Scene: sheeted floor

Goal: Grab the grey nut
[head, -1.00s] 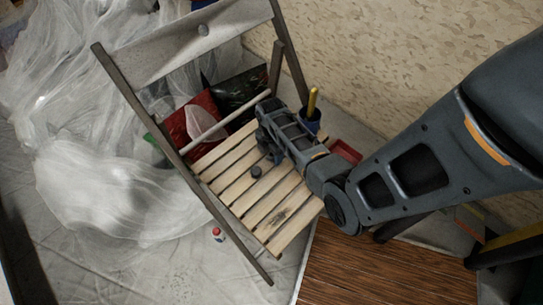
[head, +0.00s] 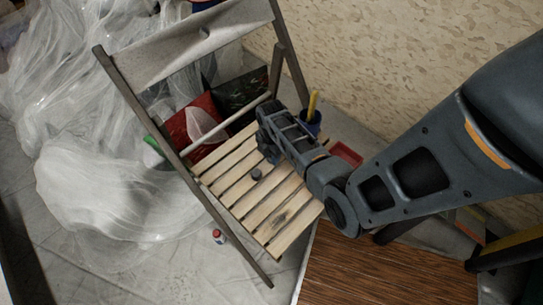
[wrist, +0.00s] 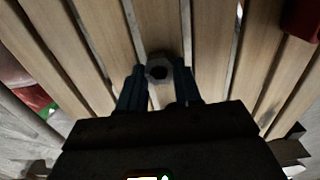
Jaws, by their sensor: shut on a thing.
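The grey nut (wrist: 158,69) is a small dark ring with a hole, low over the wooden slats of the folding chair seat (head: 285,215). In the head view the nut (head: 256,174) shows as a small dark piece just in front of my gripper (head: 267,161). In the wrist view my gripper (wrist: 159,77) has one finger on each side of the nut, shut on it at the fingertips. I cannot tell whether the nut still touches the slats.
The chair's grey backrest (head: 195,45) and side rails frame the seat. A blue cup with a yellow handle (head: 311,120) and a red tray (head: 346,154) are beyond the seat. White sheeting (head: 105,190) covers the left. A small bottle (head: 218,237) stands on the floor.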

